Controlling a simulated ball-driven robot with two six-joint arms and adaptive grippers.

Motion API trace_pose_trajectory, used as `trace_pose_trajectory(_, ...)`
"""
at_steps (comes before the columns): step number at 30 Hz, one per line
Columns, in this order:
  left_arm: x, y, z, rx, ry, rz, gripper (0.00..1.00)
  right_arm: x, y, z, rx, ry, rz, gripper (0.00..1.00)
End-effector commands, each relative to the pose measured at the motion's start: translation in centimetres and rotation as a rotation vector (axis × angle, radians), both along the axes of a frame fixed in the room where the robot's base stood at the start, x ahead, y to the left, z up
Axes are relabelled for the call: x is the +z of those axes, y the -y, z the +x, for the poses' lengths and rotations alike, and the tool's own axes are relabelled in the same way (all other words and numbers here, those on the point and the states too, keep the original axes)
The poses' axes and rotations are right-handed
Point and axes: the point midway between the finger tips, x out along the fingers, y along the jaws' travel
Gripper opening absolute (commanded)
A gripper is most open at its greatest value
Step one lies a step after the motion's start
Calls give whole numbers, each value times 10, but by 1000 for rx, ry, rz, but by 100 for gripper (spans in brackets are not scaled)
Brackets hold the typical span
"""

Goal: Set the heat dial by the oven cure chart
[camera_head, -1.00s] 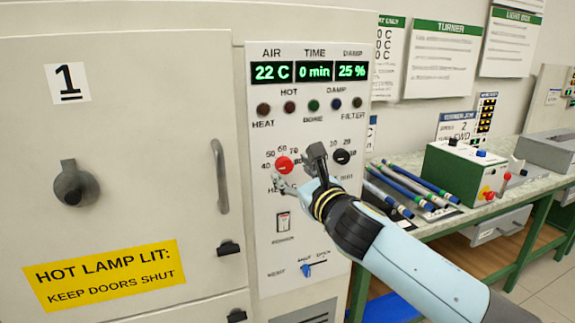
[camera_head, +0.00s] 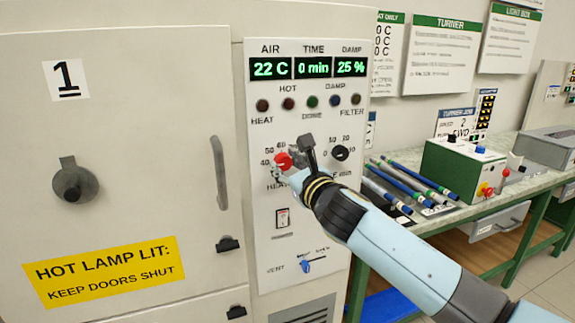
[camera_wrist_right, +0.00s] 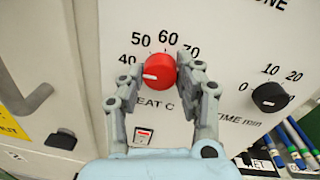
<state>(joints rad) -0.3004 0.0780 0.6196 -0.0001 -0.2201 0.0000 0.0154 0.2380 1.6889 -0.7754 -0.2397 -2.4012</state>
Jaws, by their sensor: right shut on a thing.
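The red heat dial (camera_head: 284,161) is on the oven's pale control panel, under the displays. My right gripper (camera_head: 290,163) is at the dial, shut on it. In the right wrist view the fingers of my right gripper (camera_wrist_right: 164,78) lie on either side of the red dial (camera_wrist_right: 159,71). Its white mark points left, close to the 40. The scale shows 40, 50, 60 and 70. The displays (camera_head: 312,68) read 22 C, 0 min and 25 %. A partly cut-off wall sheet (camera_head: 391,50) lists C values; I cannot tell whether it is the cure chart. My left gripper is not in view.
The black time dial (camera_head: 340,153) is right of the red dial. The oven door handle (camera_head: 219,173) stands out to the left. Rods (camera_head: 412,182) and a green box (camera_head: 462,168) lie on the bench.

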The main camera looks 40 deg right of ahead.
Motion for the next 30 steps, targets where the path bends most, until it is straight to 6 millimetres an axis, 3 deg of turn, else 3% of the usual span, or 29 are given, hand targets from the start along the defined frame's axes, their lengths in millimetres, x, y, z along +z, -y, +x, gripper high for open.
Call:
trace_pose_trajectory(14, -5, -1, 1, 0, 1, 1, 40, -1, 0, 0, 0, 32, 134, 2)
trace_pose_trajectory(30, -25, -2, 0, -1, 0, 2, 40, -4, 2, -1, 0, 146, 613, 2)
